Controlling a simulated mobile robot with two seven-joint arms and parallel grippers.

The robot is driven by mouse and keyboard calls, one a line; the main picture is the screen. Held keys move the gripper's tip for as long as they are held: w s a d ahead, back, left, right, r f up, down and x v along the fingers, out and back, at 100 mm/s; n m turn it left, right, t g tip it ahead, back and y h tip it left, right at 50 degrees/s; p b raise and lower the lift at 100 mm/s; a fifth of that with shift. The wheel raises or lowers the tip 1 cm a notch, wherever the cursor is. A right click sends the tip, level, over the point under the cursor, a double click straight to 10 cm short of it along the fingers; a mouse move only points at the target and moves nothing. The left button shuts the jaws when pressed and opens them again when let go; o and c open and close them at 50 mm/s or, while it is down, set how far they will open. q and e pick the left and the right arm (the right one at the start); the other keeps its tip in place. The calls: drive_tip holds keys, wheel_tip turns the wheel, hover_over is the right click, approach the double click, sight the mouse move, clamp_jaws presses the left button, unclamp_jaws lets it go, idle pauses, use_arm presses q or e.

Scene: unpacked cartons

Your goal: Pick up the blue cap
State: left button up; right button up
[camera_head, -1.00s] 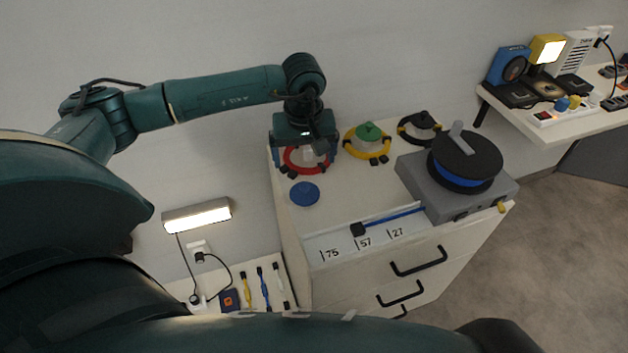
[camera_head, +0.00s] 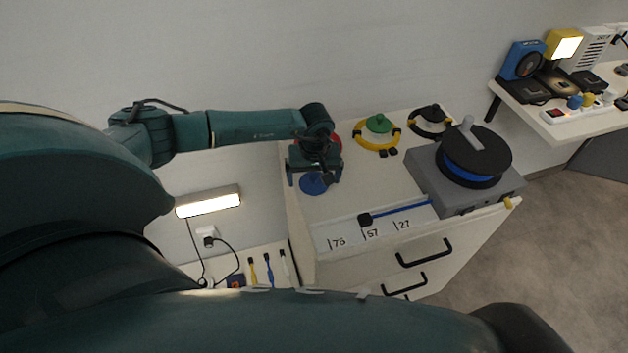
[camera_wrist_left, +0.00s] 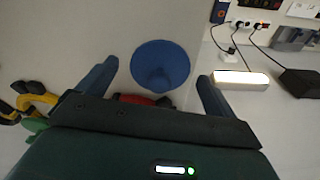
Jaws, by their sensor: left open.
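The blue cap (camera_head: 313,184) is a round blue disc on top of the white drawer cabinet, near its left edge. It also shows in the left wrist view (camera_wrist_left: 160,66), between and a little beyond the fingertips. My left gripper (camera_head: 314,180) is open above the cap, its two blue fingers (camera_wrist_left: 155,72) on either side of it with gaps. No contact shows. The gripper partly hides the cap in the head view. My right gripper is not in view.
A red ring (camera_head: 335,142) lies close behind the gripper, mostly hidden. A grey reel unit (camera_head: 465,165) with a blue cable fills the cabinet's right side.

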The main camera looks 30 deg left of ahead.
sight(314, 176)
use_arm(q)
drive_tip(key=shift+c, duration=0.3)
drive_tip(key=c, duration=1.1)
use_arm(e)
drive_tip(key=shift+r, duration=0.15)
use_arm(q)
wheel_tip(314, 176, up, 10)
drive_tip(key=shift+b, duration=0.45)
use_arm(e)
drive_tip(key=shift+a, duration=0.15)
